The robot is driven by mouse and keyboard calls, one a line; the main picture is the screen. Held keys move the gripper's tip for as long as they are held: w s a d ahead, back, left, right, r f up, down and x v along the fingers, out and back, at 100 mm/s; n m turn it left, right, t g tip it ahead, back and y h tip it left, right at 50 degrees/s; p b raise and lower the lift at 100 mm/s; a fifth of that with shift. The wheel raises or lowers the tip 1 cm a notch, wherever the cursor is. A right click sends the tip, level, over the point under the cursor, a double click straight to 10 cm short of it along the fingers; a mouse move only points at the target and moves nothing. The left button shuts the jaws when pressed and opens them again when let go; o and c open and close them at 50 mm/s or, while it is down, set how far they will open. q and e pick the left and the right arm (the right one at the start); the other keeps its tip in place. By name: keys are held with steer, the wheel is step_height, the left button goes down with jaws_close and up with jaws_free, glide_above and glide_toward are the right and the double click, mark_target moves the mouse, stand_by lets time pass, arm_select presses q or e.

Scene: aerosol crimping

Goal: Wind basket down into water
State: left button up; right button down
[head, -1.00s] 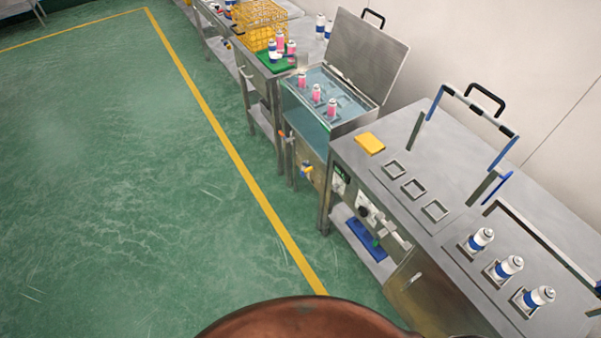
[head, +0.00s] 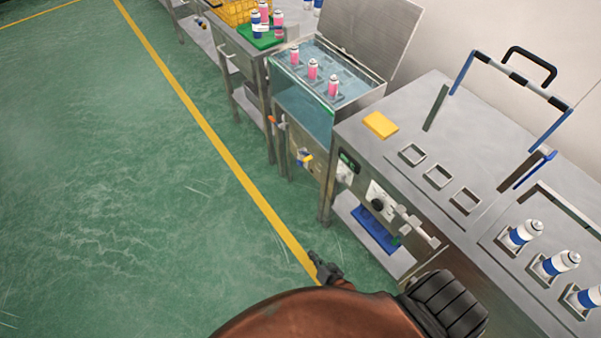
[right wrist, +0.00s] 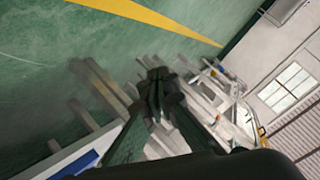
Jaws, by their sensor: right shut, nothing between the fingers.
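The water bath (head: 362,98) is a steel tank with a glass front and a raised lid (head: 368,32). Several pink cans stand in it in a row, one of them the middle pink can (head: 312,70); they stick up from the basket (head: 322,82), which is hard to make out. My right gripper (head: 316,262) is low over the floor, in front of the bench and well away from the tank. It is shut and empty, and it also shows in the right wrist view (right wrist: 156,78). My left gripper is out of view.
The steel bench (head: 415,108) on the right bears a yellow sponge (head: 380,125), square holders, blue-and-white cans (head: 523,233) and a control panel (head: 382,203). A green mat (head: 262,38) with cans lies beyond the tank. The green floor at left is clear.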

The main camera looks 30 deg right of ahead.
steer(key=w+d+r+m+t+h+b, duration=0.1)
steer(key=w+r+m+t+h+b, duration=0.3)
steer(key=w, duration=0.4)
steer(key=w+d+r+m+t+h+b, duration=0.1)
steer(key=w+d+r+m+t+b, duration=0.1)
steer(key=w+r+m+b, duration=0.35)
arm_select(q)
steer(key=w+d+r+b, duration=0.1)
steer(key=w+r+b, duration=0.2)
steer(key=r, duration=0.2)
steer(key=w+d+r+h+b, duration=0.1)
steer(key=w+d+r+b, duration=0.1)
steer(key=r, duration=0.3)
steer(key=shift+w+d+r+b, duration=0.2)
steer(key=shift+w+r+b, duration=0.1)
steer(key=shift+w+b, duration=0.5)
arm_select(e)
steer(key=w+d+r+m+g+h, duration=0.2)
steer(key=w+d+r+m+h, duration=0.9)
steer(key=r+m, duration=0.4)
steer(key=shift+w+d+r+m+g+h, duration=0.15)
steer(key=shift+w+r+m+g+h, duration=0.15)
steer(key=shift+w+m+h, duration=0.5)
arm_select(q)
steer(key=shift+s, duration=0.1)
arm_select(e)
steer(key=shift+w+n, duration=0.2)
steer(key=shift+n, duration=0.05)
